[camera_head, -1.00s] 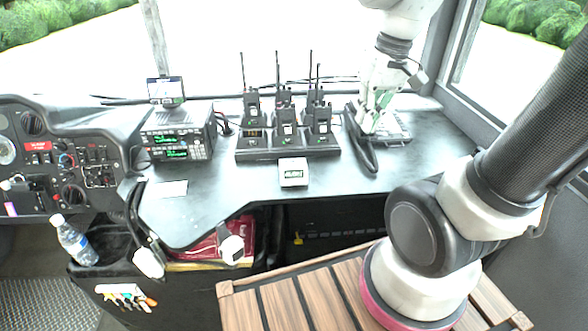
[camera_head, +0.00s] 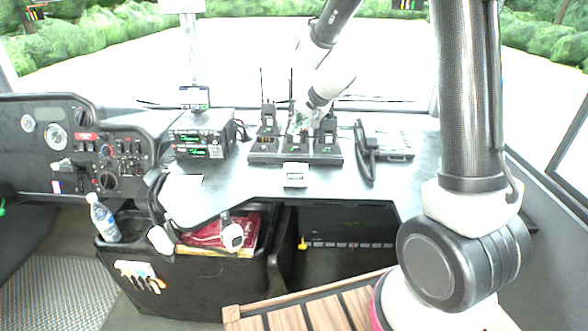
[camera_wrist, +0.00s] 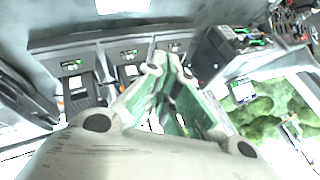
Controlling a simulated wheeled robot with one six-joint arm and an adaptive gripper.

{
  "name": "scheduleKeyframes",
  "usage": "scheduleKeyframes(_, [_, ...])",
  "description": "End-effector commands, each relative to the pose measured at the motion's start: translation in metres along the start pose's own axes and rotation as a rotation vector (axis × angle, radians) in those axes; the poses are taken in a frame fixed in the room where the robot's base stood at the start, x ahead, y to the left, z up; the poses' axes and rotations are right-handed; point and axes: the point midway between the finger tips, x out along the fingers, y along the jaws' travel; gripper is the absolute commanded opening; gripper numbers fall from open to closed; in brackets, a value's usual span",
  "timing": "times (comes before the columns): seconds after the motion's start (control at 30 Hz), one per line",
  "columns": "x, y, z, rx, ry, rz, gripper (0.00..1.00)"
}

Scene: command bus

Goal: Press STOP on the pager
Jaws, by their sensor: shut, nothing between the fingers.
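A small white box with a dark display, which looks like the pager (camera_head: 295,174), lies on the black desk in front of the radio charger. Its button labels are too small to read. My gripper (camera_head: 300,122) is at the charger, behind the pager and apart from it. In the wrist view my gripper's fingers (camera_wrist: 168,68) are together and hold nothing. A white patch at the top edge of the wrist view may be the pager, but I cannot tell.
The charger (camera_head: 262,157) holds upright radios with tall antennas, partly hidden by my gripper. A radio set (camera_head: 198,140) stands to its left, a corded handset (camera_head: 366,150) to its right. A bottle (camera_head: 103,218) stands at lower left. The desk around the pager is clear.

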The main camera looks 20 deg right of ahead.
Motion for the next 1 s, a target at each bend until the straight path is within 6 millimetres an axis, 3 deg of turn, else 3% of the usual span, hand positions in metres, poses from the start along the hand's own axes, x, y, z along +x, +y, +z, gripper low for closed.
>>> scheduleKeyframes(0.33, [0.005, 0.005, 0.005, 0.000, -0.004, 0.000, 0.00])
scheduleKeyframes(0.8, [0.048, 0.037, 0.037, 0.003, -0.007, 0.003, 0.00])
scheduleKeyframes(1.0, [0.058, 0.044, 0.044, 0.001, -0.005, 0.001, 0.00])
